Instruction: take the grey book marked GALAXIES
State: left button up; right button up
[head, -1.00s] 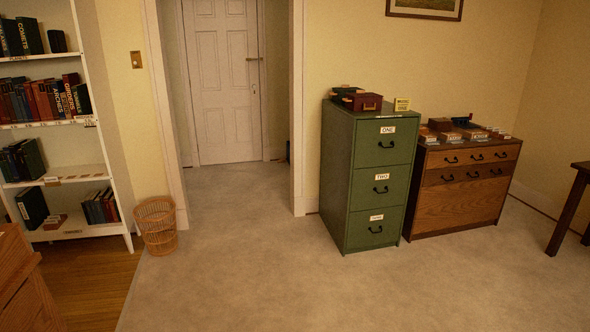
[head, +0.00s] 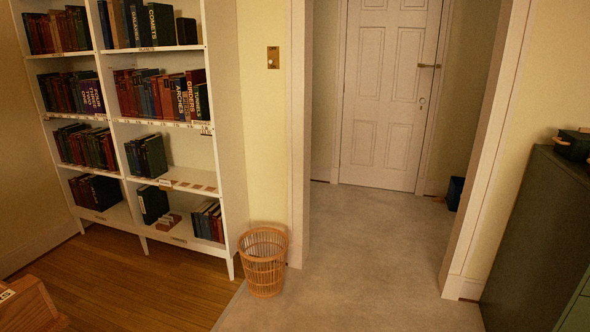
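A greyish book (head: 134,24) with vertical lettering that seems to read GALAXIES stands upright on the top shelf of the white bookcase (head: 228,130), in the right-hand bay. It is in a row of dark books, just left of the dark book marked COMETS (head: 160,25). The top of the row is close to the upper picture edge. Neither of my grippers is in view.
A wicker basket (head: 263,262) stands on the floor at the bookcase's right end. A doorway with a white door (head: 390,95) is beyond. A dark green cabinet (head: 535,240) is at right, and a wooden piece (head: 30,305) at lower left. The floor between is clear.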

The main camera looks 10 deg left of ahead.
aim_at(140, 16)
jog(key=i+j+u, duration=0.2)
jog(key=i+u, duration=0.15)
jog(key=i, duration=0.35)
jog(key=i+u, duration=0.35)
jog(key=i, duration=0.35)
jog(key=i+l+u, duration=0.15)
jog(key=i+u, duration=0.2)
jog(key=i, duration=0.3)
jog(key=i+j, duration=0.3)
jog(key=i+j+z, duration=0.15)
jog(key=i+j, duration=0.15)
jog(key=j, duration=0.2)
jog(key=i+j, duration=0.3)
jog(key=i+j+z, duration=0.1)
jog(key=i+j, duration=0.2)
jog(key=j, duration=0.25)
jog(key=i+j, duration=0.25)
jog(key=j, duration=0.2)
jog(key=i+l+z, duration=0.05)
